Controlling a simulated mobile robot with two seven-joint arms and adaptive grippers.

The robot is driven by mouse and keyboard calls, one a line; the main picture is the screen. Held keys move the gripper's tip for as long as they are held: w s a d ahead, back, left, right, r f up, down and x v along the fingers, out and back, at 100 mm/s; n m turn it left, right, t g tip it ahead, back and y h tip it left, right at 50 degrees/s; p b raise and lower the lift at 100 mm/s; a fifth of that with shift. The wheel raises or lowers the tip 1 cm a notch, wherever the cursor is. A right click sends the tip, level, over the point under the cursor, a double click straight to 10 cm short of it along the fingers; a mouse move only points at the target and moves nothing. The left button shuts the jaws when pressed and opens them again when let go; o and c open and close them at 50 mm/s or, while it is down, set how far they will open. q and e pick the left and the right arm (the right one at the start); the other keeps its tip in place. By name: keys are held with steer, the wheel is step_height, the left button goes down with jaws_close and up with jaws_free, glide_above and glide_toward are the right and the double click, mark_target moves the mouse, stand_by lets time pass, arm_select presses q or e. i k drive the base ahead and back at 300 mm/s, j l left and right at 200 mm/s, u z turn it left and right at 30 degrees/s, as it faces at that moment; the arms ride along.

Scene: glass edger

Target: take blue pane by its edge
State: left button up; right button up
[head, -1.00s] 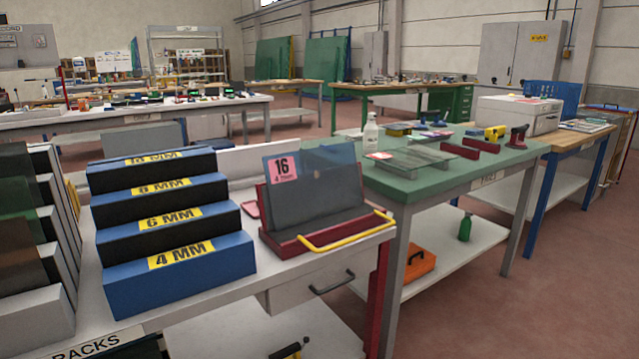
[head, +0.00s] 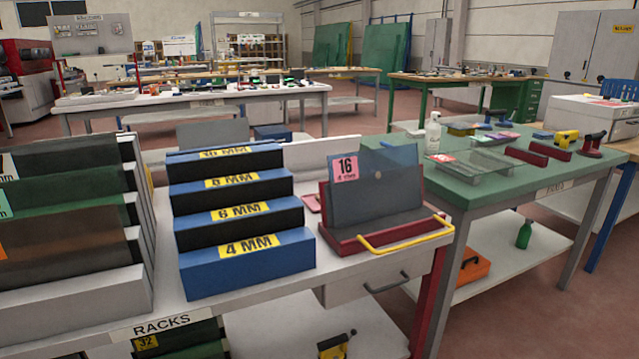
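A bluish see-through pane (head: 402,156) stands upright in the red rack with a yellow handle (head: 390,233), on the white bench at centre right. A grey pane (head: 372,202) with a pink label reading 16 stands in front of it and hides most of its lower part. The bluish pane's top edge and upper right corner show above the grey pane. Neither of my grippers is in view.
A blue stepped rack (head: 247,268) marked from 4 MM up stands left of the red rack. A pale rack (head: 80,300) with dark, green and brown panes is at far left. A green-topped table (head: 465,190) with a bottle, glass and tools stands at right.

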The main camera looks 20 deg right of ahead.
mark_target(366, 186)
steer(key=l+u, duration=0.25)
steer(key=u, duration=0.2)
steer(key=i+l+u, duration=0.1)
steer(key=l+u, duration=0.15)
steer(key=u, duration=0.15)
steer(key=l+u, duration=0.25)
steer(key=u, duration=0.2)
steer(key=k+l+u, duration=0.2)
steer(key=l, duration=0.15)
steer(key=l+u, duration=0.25)
steer(key=k+l+u, duration=0.2)
steer(key=l, duration=0.2)
steer(key=k+l+u, duration=0.1)
steer(key=l, duration=0.25)
steer(key=k+l+u, duration=0.1)
steer(key=k+l, duration=0.15)
steer(key=k+l+u, duration=0.1)
steer(key=l, duration=0.3)
steer(key=k+l, duration=0.35)
steer(key=l, duration=0.15)
steer(key=k+l, duration=0.4)
steer(key=i+l+u, duration=0.05)
steer(key=l, duration=0.05)
